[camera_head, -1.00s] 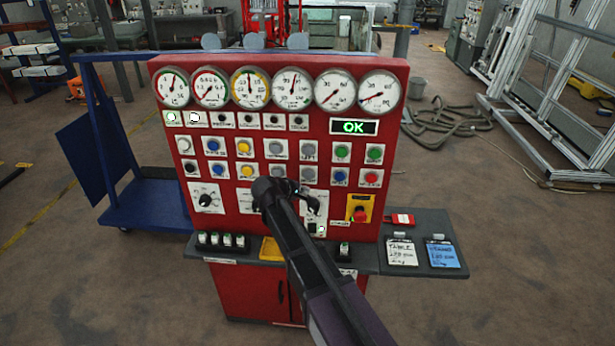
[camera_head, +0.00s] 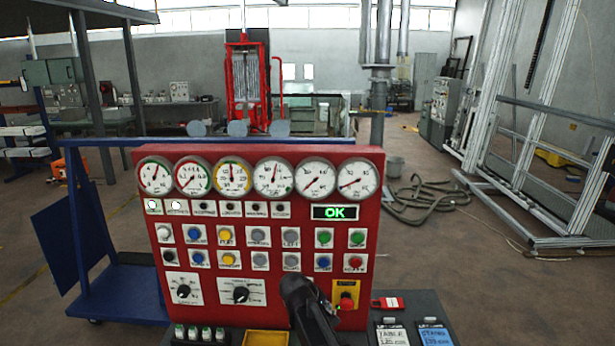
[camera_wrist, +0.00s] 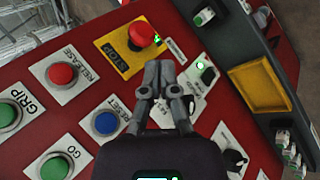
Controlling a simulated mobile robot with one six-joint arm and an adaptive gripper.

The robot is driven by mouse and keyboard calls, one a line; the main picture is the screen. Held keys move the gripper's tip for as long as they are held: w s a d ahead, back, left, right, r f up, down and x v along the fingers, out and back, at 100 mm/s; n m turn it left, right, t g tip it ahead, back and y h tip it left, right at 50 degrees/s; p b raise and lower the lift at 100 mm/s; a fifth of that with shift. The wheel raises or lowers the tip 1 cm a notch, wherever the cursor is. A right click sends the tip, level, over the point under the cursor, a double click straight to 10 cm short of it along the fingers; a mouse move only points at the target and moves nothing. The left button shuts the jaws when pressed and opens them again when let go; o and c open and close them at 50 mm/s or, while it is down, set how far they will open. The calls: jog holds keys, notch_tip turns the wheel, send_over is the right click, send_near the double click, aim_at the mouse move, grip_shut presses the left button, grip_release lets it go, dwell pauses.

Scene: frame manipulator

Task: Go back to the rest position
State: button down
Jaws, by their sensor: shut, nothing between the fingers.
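My gripper shows in the wrist view (camera_wrist: 160,80) with its two fingers together and nothing between them. It is in front of the red control panel (camera_head: 145,215), near the red stop button (camera_wrist: 142,33) on its yellow plate. The blue reset button (camera_wrist: 106,123) is left of the fingers. In the head view my dark arm end (camera_head: 305,300) stands at the panel's lower middle, left of the stop button, and covers part of the panel face. The fingertips are hard to make out there. Whether the fingers touch the panel cannot be told.
Several gauges line the panel's top, above a green OK display (camera_head: 335,212). A shelf with a yellow tray (camera_head: 266,338) and two cards (camera_head: 393,334) juts out below. A blue cart (camera_head: 120,290) stands left. Hoses (camera_head: 425,198) and a metal frame (camera_head: 545,235) are at right.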

jog(key=s+d+f+m+g+y, duration=0.2)
jog(key=s+d, duration=0.4)
jog(key=s, duration=0.3)
jog(key=s+d+f+m+g+y, duration=0.3)
jog(key=s+d+m+y, duration=0.1)
jog(key=s, duration=0.4)
jog(key=shift+s+d+m+b, duration=0.35)
jog(key=shift+d+m, duration=0.45)
jog(key=shift+d, duration=0.1)
jog(key=shift+w+a, duration=0.15)
dwell(0.4)
